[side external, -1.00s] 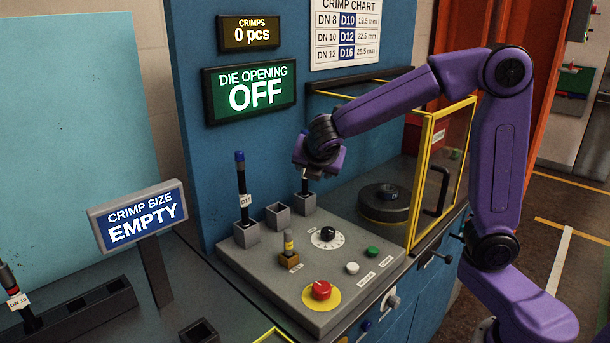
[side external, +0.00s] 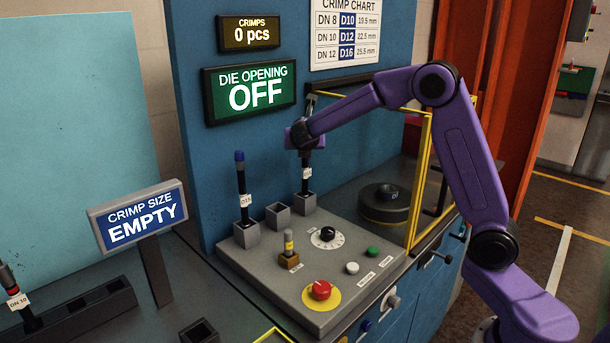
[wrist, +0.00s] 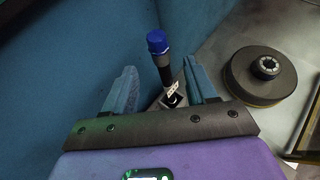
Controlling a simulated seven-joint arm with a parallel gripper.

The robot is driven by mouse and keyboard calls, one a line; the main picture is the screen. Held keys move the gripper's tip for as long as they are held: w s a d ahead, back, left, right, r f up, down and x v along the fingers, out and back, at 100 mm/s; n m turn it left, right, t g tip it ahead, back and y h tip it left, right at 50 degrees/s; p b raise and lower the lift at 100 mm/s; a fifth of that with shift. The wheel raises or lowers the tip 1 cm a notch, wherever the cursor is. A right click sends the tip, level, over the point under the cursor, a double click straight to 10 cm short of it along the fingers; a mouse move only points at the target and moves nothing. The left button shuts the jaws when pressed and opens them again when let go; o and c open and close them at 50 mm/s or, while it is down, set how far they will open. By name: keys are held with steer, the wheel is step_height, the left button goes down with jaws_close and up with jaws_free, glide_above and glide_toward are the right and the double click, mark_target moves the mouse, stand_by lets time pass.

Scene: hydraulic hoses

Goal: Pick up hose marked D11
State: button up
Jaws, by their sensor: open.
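My gripper (side external: 305,150) is at the upper end of a dark hose (side external: 305,178) that stands upright in the back-right grey holder on the console. The gripper hides this hose's top in the side view. In the wrist view the hose's blue cap (wrist: 157,41) shows, and the hose lies in the gap between my open jaws (wrist: 160,88), with no visible grip on it. Its white tag is too small to read. A second blue-capped hose (side external: 241,180) stands in the left holder; its tag seems to read D15 or D16. I cannot read D11 on any tag.
An empty holder (side external: 278,215) sits between the two hoses. The console carries a brass-coloured piece (side external: 289,256), a dial (side external: 327,234) and a red button (side external: 320,290). A round black die unit (side external: 384,203) and a yellow-framed guard (side external: 420,180) stand to the right. The blue wall is close behind.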

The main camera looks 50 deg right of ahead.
steer(key=x, duration=0.7)
steer(key=shift+d+r, duration=0.2)
steer(key=shift+r, duration=0.2)
jaws_close()
